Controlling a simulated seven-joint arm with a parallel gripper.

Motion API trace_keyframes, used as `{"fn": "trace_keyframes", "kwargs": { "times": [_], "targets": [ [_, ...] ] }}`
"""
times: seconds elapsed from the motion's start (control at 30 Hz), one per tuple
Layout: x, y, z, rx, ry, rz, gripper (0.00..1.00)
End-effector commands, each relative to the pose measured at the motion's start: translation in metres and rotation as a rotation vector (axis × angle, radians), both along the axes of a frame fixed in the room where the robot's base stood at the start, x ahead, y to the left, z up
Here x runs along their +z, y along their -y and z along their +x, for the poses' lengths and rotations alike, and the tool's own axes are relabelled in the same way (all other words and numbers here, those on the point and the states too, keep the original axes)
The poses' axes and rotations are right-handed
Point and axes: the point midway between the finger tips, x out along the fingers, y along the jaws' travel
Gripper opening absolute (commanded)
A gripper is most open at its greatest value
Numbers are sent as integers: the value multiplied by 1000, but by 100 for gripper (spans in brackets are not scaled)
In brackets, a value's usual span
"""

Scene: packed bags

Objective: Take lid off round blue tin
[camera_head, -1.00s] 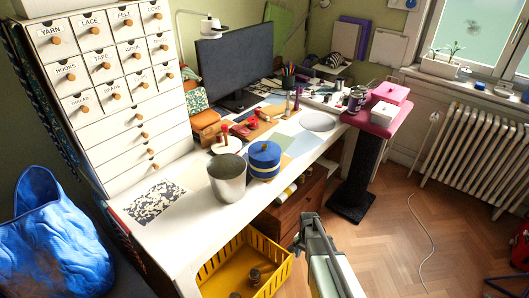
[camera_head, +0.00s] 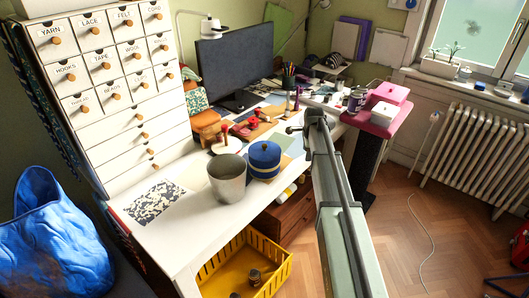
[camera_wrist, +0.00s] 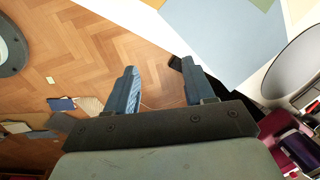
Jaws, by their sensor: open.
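The round blue tin (camera_head: 264,166) stands upright on the white desk (camera_head: 190,232), with a yellowish band around its side. Its blue lid (camera_head: 262,152) is on, with a small knob on top. My gripper (camera_head: 292,130) is to the right of the tin and higher, apart from it, over the desk's front edge. In the wrist view my gripper (camera_wrist: 158,68) is open, with nothing between its two blue-grey fingers. The tin does not show in the wrist view.
A grey metal pot (camera_head: 228,182) stands close to the tin's left. Spools and an orange object (camera_head: 206,126) lie behind. A monitor (camera_head: 234,68) stands farther back. A yellow crate (camera_head: 262,262) is below the desk. A pink-topped stand (camera_head: 377,124) is at the right.

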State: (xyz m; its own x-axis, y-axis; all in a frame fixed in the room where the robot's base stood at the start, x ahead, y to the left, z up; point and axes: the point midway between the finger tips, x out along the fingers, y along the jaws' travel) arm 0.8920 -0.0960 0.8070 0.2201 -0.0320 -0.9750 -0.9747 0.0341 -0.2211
Motion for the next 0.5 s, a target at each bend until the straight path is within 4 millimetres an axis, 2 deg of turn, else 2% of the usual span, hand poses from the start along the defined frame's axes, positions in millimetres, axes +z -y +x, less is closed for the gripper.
{"fn": "trace_keyframes", "kwargs": {
  "times": [0.03,0.3,0.5],
  "targets": [
    [23,-20,4,-18,-14,11,53],
    [131,-115,-6,-149,-119,55,53],
    [193,-165,-25,-230,-183,64,53]
  ]
}}
